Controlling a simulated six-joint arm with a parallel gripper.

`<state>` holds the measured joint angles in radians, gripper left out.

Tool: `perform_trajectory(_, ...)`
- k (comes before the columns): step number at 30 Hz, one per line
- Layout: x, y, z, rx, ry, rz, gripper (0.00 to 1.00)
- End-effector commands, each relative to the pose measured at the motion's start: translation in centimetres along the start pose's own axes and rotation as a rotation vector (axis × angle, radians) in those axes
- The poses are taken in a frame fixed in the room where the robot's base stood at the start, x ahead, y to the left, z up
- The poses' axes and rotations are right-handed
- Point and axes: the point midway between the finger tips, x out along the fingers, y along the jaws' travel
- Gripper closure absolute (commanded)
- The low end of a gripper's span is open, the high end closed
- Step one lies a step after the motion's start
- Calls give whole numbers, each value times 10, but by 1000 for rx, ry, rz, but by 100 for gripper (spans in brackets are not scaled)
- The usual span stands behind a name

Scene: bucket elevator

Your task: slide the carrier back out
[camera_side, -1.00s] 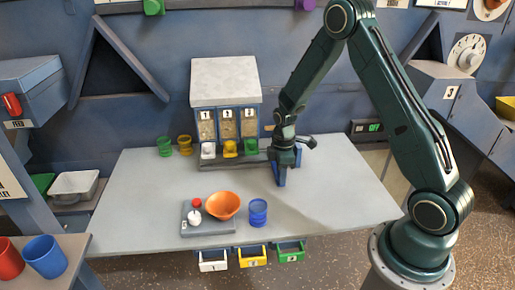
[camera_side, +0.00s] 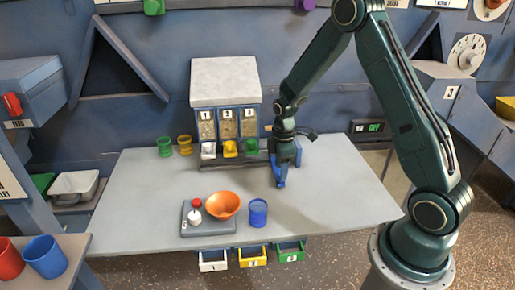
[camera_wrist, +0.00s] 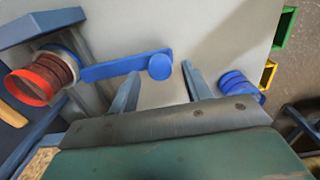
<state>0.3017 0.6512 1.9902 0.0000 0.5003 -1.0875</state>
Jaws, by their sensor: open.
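The carrier (camera_wrist: 115,67) shows in the wrist view as a flat blue bar with a round blue knob (camera_wrist: 160,66) at its right end. Its left end reaches a ringed holder, where a red and brown cup (camera_wrist: 32,82) sits tilted in the picture. My gripper (camera_wrist: 161,70) is open, with one finger on each side of the knob; I cannot tell whether either touches it. In the side view my gripper (camera_side: 281,178) points down low over the table, in front of a blue housing (camera_side: 298,153). The carrier is mostly hidden there by my gripper.
White, yellow and green cups (camera_side: 251,146) line the rack below the hoppers, left of my gripper. The table's right part (camera_side: 345,195) is clear.

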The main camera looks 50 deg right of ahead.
Motion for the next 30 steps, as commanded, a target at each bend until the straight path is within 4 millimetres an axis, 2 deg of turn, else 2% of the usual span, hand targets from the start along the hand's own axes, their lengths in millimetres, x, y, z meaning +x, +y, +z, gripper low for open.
perform_trajectory(12, -29, 0, 0, 0, 1, 2, 52)
perform_trajectory(23, -35, 0, 0, 0, 1, 1, 52)
perform_trajectory(30, -50, 1, 0, 0, 1, 3, 52)
